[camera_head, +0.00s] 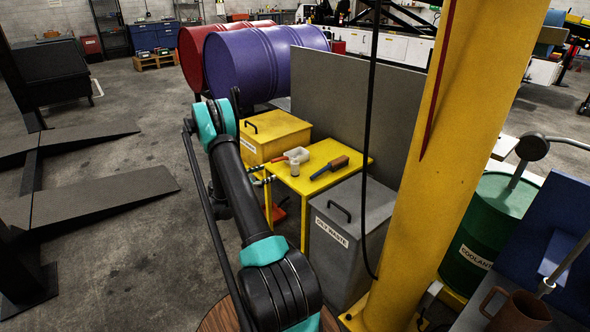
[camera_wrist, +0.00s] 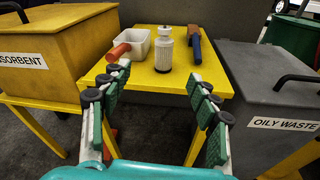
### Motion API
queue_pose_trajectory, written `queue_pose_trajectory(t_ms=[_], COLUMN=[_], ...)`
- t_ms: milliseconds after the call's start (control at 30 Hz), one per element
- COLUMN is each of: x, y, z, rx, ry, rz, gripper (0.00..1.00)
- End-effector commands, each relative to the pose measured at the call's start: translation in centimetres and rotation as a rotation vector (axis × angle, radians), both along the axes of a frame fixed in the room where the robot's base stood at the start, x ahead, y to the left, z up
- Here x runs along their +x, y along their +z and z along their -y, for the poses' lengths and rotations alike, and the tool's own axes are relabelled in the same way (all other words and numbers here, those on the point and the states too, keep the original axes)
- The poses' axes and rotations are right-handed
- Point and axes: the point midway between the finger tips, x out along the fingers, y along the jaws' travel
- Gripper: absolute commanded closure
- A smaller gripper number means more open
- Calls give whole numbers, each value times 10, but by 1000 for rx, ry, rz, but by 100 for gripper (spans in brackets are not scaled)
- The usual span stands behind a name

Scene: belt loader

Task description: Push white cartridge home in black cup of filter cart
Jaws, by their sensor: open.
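The white cartridge (camera_wrist: 164,50) stands upright on the yellow table (camera_wrist: 186,85), with a ribbed body and a narrower white top. It shows small in the head view (camera_head: 295,168). My gripper (camera_wrist: 160,78) is open and empty, its green-padded fingers at the table's near edge. The cartridge stands beyond the fingertips, roughly centred between them and apart from both. In the head view my gripper (camera_head: 264,176) is small at the table's left side. I cannot make out a black cup or a filter cart in either view.
A white scoop (camera_wrist: 138,44) with an orange handle lies left of the cartridge, a blue-and-brown brush (camera_wrist: 195,48) right. A yellow absorbent bin (camera_head: 275,134) and grey oily-waste bin (camera_head: 340,250) flank the table. A grey panel (camera_head: 345,100) stands behind; a yellow post (camera_head: 440,170) stands right.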

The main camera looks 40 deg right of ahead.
Motion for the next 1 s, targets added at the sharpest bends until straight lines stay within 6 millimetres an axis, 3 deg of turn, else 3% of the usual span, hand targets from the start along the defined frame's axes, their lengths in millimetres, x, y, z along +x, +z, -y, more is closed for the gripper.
queue_pose_trajectory(t_ms=[133,367,1000], x=[2,1,19], y=[-24,-37,-37], z=[8,16,124], rx=[-104,-171,-172], ry=[-3,-9,-9], rz=[-98,-165,-166], gripper=[39,39,39])
